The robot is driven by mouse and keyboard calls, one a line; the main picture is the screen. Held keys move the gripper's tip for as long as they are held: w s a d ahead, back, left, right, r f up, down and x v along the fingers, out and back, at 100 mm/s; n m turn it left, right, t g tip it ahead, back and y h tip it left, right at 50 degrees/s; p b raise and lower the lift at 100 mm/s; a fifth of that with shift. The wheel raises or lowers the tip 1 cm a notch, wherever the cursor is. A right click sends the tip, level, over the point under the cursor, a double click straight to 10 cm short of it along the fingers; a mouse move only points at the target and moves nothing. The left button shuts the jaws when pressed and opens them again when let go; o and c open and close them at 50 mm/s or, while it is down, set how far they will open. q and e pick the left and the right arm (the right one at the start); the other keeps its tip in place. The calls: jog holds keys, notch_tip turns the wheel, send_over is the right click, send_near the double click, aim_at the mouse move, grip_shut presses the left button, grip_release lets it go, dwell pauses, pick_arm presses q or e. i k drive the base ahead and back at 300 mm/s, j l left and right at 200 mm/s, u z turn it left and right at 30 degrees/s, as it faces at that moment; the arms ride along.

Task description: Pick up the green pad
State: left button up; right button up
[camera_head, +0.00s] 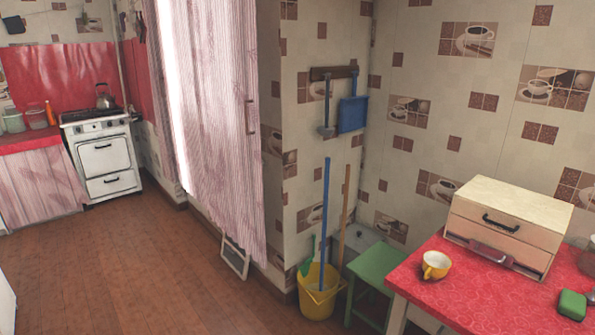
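The green pad (572,304) is a small rounded block. It lies on the red oilcloth table (450,288) at the lower right, near the right edge of the picture. Neither of my grippers shows in the head view.
A wooden box with drawers (507,222) stands behind the pad, and a yellow cup (435,265) is left of it. A green stool (375,272) and a yellow bucket (318,292) with long handles stand left of the table. The wooden floor (140,265) at left is clear.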

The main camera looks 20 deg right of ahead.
aim_at(571, 304)
jog(key=i+z, duration=0.15)
jog(key=z, duration=0.25)
jog(key=i+j+z, duration=0.15)
jog(key=z, duration=0.3)
jog(key=i+j+z, duration=0.15)
jog(key=z, duration=0.25)
jog(key=i+j+z, duration=0.15)
jog(key=z, duration=0.3)
jog(key=j+z, duration=0.4)
jog(key=i+j+z, duration=0.1)
jog(key=z, duration=0.35)
jog(key=j, duration=0.1)
